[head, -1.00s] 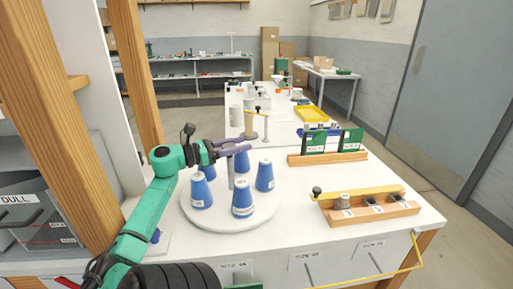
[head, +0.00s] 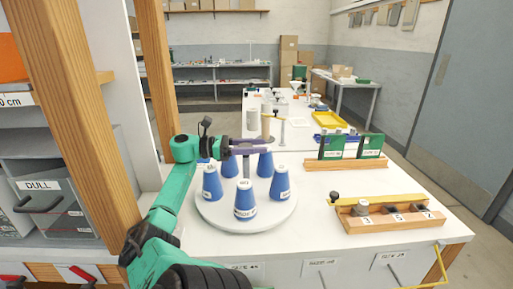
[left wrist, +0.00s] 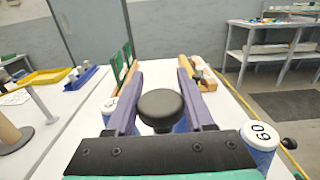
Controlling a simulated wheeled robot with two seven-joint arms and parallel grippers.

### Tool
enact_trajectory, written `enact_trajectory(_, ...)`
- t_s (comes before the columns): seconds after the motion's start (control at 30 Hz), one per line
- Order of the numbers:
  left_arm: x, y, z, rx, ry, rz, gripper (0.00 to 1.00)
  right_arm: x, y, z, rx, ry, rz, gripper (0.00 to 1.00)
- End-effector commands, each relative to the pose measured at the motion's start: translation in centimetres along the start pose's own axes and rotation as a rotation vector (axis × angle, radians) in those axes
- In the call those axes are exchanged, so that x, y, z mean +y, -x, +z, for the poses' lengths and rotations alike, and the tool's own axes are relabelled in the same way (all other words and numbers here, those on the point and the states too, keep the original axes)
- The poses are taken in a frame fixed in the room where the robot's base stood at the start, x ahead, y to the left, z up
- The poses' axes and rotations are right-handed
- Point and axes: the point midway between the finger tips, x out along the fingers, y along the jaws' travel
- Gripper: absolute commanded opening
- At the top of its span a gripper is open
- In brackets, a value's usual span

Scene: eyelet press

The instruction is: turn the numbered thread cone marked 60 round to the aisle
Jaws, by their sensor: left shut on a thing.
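Several blue thread cones with white tops stand upright in a ring on a round white turntable (head: 208,216). In the left wrist view the cone marked 60 (left wrist: 260,137) stands at the lower right, its number on its top. It seems to be the front cone (head: 245,201) in the head view, though its label is too small to read there. My left gripper (head: 247,146) is above the turntable's middle, shut on the black knob (left wrist: 161,107) of the central post (head: 246,165). The fingers are apart from the cones. My right gripper is not in view.
A wooden block with numbered pieces and a yellow bar (head: 390,215) sits to the right of the turntable. Green plates on a wooden rail (head: 346,163) stand behind it. A wooden post (head: 65,120) rises at the left. The table between turntable and block is clear.

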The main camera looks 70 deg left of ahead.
Motion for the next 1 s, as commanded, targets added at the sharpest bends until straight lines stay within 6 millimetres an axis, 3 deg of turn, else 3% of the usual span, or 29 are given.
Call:
enact_trajectory(0.33,0.0,0.0,-0.1,0.001,0.003,-0.002,0.00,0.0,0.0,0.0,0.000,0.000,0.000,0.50)
enact_trajectory(0.37,0.0,0.0,-0.1,0.001,0.003,-0.002,0.61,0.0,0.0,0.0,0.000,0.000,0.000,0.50)
enact_trajectory(0.4,0.0,0.0,-0.1,0.001,0.003,-0.002,0.76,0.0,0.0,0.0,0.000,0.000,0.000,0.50)
enact_trajectory(0.43,0.0,0.0,-0.1,0.001,0.002,-0.002,0.83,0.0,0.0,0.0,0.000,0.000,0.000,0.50)
enact_trajectory(0.77,0.0,0.0,0.1,0.000,0.000,-0.001,0.83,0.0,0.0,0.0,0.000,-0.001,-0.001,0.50)
enact_trajectory(0.87,0.0,0.0,1.0,0.000,-0.003,-0.001,0.83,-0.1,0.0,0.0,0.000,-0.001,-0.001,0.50)
enact_trajectory(1.0,0.0,-0.1,3.9,0.000,-0.005,-0.002,0.83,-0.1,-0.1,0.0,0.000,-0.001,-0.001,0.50)
